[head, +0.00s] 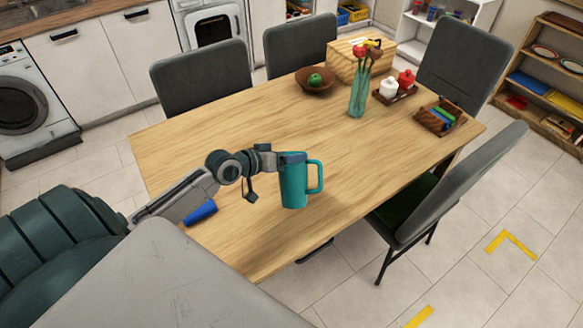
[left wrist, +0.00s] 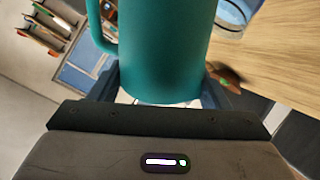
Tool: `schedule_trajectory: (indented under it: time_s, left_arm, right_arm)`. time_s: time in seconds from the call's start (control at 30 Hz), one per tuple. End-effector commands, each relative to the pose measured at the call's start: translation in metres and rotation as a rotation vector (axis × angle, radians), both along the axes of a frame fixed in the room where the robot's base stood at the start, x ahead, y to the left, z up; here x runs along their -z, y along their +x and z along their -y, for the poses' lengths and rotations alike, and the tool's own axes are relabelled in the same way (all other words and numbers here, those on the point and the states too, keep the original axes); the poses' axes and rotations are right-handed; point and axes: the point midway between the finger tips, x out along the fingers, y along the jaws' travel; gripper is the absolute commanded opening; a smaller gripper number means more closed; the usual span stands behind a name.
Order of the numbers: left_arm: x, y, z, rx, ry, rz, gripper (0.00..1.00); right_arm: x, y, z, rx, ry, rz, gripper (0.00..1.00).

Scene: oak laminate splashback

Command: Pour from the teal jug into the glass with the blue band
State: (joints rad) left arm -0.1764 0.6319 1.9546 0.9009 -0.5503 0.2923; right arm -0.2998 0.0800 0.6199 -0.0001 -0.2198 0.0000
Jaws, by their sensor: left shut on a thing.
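The teal jug (head: 293,187) is upright over the near part of the table, its handle to the right. My left gripper (head: 291,157) is shut on it near its top. The jug (left wrist: 160,45) fills the middle of the left wrist view, which looks upside down. I cannot tell whether its base touches the table. The glass with the blue band (head: 201,212) is left of the jug, mostly hidden behind my left arm; only blue shows. Part of the glass also shows at the top right of the left wrist view (left wrist: 234,14). My right gripper is not in view.
The wooden table (head: 225,125) is clear around the jug. Farther back are a brown bowl (head: 314,87) with a green fruit, a flower vase (head: 358,98), a tray with red and white pots (head: 405,94) and a wooden caddy (head: 432,122). A grey chair (head: 455,185) stands at the right.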

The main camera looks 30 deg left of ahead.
Motion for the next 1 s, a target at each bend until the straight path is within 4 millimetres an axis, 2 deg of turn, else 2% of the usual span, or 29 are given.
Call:
schedule_trajectory:
  time_s: [1.0]
  left_arm:
    - [0.0021,0.0035,-0.0021,0.001,-0.038,-0.047,0.06]
  right_arm:
    - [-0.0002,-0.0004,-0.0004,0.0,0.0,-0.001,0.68]
